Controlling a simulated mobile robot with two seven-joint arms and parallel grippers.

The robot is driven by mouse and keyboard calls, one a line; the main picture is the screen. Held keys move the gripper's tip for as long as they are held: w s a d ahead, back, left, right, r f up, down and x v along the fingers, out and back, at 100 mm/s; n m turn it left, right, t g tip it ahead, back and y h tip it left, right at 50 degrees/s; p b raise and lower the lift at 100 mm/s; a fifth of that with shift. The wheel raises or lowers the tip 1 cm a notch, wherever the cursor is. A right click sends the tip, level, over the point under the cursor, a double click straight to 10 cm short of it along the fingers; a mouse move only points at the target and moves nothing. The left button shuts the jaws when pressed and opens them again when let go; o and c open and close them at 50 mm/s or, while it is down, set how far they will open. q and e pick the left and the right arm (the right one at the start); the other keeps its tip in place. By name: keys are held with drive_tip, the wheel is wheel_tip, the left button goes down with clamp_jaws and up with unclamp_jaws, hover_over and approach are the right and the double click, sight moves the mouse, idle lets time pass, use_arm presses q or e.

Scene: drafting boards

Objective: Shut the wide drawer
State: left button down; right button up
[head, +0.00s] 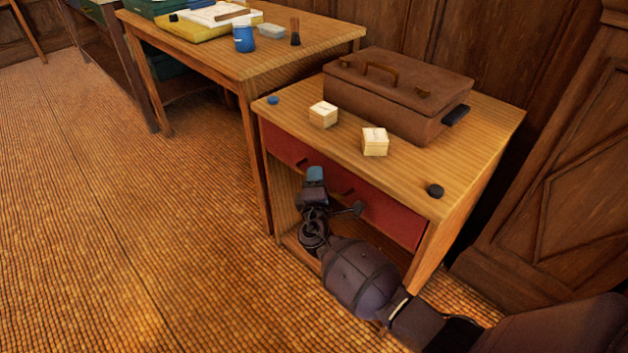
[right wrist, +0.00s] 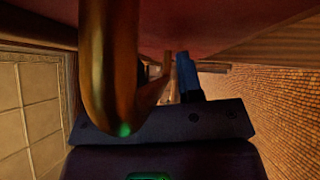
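The wide drawer has a red front (head: 392,213) under the top of the near wooden table. It looks about flush with the table frame, and no clear gap shows. Dark handle parts show on it. My right gripper (head: 316,174) is up against the drawer front near its middle, with a blue fingertip showing. In the right wrist view, a red surface (right wrist: 210,22) fills the top and a curved brass handle (right wrist: 108,65) stands close to the camera. One blue finger shows there; the other is hidden, so the opening cannot be judged. My left gripper is out of view.
On the near table (head: 481,125) are a brown case (head: 385,100), two small cream boxes (head: 375,141) and dark and blue round knobs. Below the drawer is an open space. Another table (head: 290,50) with a blue jar stands behind left. The floor at left is clear.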

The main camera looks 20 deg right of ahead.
idle(0.3)
use_arm(q)
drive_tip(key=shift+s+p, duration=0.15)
drive_tip(key=shift+p, duration=0.4)
use_arm(e)
drive_tip(key=v, duration=1)
drive_tip(key=shift+s+a, duration=0.25)
drive_tip(key=shift+s, duration=0.1)
